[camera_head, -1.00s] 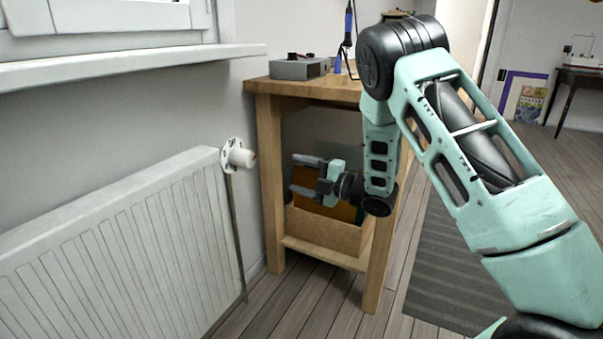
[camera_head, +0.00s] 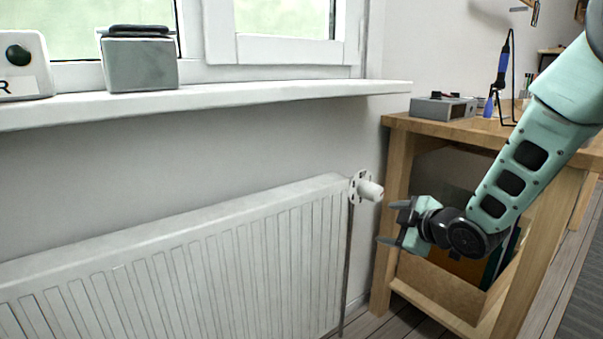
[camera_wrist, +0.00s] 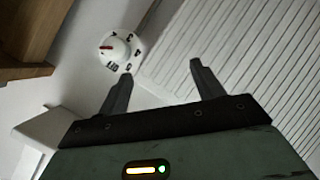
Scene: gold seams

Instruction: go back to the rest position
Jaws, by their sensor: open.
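My gripper (camera_head: 386,222) is open and empty in the head view, in front of the wooden bench's left side and just right of the radiator valve. In the wrist view my gripper (camera_wrist: 158,80) shows two dark fingers spread apart with nothing between them. The white radiator valve knob (camera_head: 369,190) is close by, up and left of the fingers in the head view. In the wrist view the knob (camera_wrist: 115,48) has a red mark and dark numbers, beyond the left finger. I cannot tell the exact gap between them.
A white ribbed radiator (camera_head: 200,265) runs along the wall under a windowsill (camera_head: 250,93) with a grey-green box (camera_head: 140,65). The wooden bench (camera_head: 395,165) holds a grey device (camera_head: 443,107) and a cardboard box (camera_head: 440,285) on its lower shelf. Floor shows at the right.

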